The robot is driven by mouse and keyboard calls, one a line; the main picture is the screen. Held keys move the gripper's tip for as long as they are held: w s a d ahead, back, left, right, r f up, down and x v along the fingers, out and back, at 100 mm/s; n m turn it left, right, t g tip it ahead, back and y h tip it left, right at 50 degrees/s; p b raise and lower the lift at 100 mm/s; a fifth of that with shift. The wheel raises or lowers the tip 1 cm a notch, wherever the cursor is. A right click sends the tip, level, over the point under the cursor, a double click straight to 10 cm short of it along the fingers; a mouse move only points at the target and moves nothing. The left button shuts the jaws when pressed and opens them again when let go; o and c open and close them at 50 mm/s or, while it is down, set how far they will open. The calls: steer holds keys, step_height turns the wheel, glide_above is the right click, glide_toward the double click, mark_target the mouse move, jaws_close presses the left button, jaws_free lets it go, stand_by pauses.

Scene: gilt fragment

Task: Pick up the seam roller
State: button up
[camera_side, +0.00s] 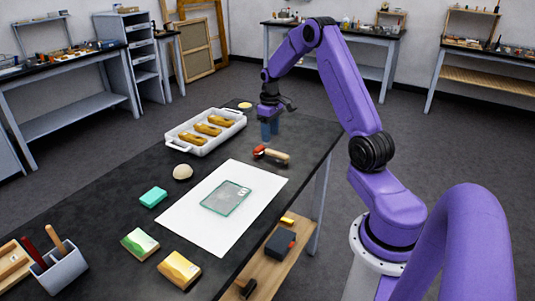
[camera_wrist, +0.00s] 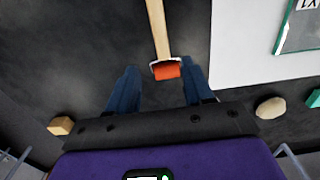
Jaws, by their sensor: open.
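The seam roller (camera_side: 277,155) lies on the dark bench near its right edge, with a red-orange roller head and a pale wooden handle. In the wrist view the roller (camera_wrist: 158,32) has its handle pointing up the picture and its orange head toward me. My gripper (camera_side: 270,136) is over the bench just behind the roller, fingers pointing down, empty. In the wrist view the open blue fingers (camera_wrist: 160,84) appear on either side of the roller head. I see no contact with it; the exact height gap is hard to tell.
A white tray (camera_side: 174,143) with several golden-brown pieces stands left of my gripper. A white sheet (camera_side: 228,242) with a glass plate (camera_side: 226,198) lies in front of the roller. A beige rounded lump (camera_side: 182,172), teal block (camera_side: 153,197) and tan block (camera_wrist: 61,125) lie around. Bench beside the handle is clear.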

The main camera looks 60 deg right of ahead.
mark_target(268, 149)
step_height(268, 149, down, 3)
steer(key=shift+r, duration=0.15)
steer(key=shift+w+a+f, duration=0.1)
steer(key=shift+w+f, duration=0.1)
steer(key=shift+f, duration=1.1)
steer(key=shift+w+a+f, duration=0.1)
steer(key=shift+w+f, duration=0.1)
steer(key=shift+f, duration=1.1)
jaws_close()
